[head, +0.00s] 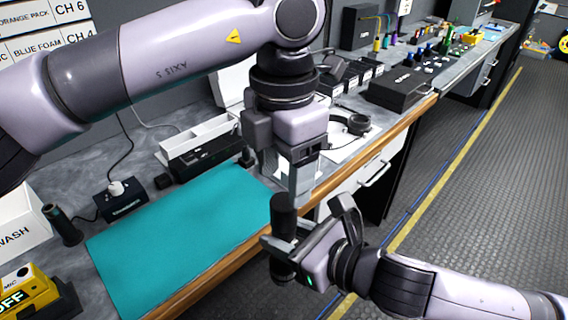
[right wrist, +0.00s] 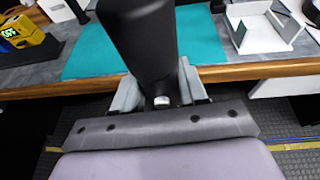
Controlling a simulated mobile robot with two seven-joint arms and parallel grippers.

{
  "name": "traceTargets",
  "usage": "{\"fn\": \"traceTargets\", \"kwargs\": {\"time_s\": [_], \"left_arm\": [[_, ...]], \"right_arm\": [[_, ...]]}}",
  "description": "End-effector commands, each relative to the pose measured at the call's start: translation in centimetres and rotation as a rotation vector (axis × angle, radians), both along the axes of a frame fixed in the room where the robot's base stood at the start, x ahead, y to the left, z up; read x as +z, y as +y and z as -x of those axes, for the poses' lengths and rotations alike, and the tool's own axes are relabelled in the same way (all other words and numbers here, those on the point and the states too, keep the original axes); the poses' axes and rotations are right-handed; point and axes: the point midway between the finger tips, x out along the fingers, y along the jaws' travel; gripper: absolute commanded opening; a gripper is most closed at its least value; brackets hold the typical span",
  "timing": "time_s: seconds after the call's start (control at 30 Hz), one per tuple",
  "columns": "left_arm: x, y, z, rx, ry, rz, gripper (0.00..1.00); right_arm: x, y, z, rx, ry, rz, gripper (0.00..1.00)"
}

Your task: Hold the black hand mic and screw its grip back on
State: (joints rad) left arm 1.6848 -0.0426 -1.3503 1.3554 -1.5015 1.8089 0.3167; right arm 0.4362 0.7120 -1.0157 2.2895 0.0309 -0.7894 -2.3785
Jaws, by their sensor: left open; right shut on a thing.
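The black hand mic (head: 284,217) is a dark upright cylinder, held out in front of the counter edge. My right gripper (head: 284,246) is shut around it, with part of it above the fingers and part below. In the right wrist view the mic (right wrist: 148,45) rises large and black from between the fingers (right wrist: 160,98). My left gripper (head: 299,184) is open and points down just above the mic's top end. Its fingers partly overlap in view, and I cannot tell whether they touch the mic. I cannot make out a separate grip or its thread.
A teal mat (head: 170,245) lies on the grey counter, which has a wooden front edge (head: 215,272). A dark cylinder (head: 62,226) and a yellow device (head: 28,292) are at left. A white tray (head: 200,137) and headphones (head: 352,122) lie behind. The floor at right is clear.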

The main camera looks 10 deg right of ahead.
Motion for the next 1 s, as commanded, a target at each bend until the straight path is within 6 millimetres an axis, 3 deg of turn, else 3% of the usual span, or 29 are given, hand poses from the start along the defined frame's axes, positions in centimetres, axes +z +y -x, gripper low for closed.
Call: {"fn": "traceTargets", "kwargs": {"time_s": [1.0], "left_arm": [[0.60, -0.07, -0.02, 1.558, -0.005, -0.001, 0.63]], "right_arm": [[0.17, 0.03, -0.02, 0.001, -0.003, -0.002, 0.00]]}}
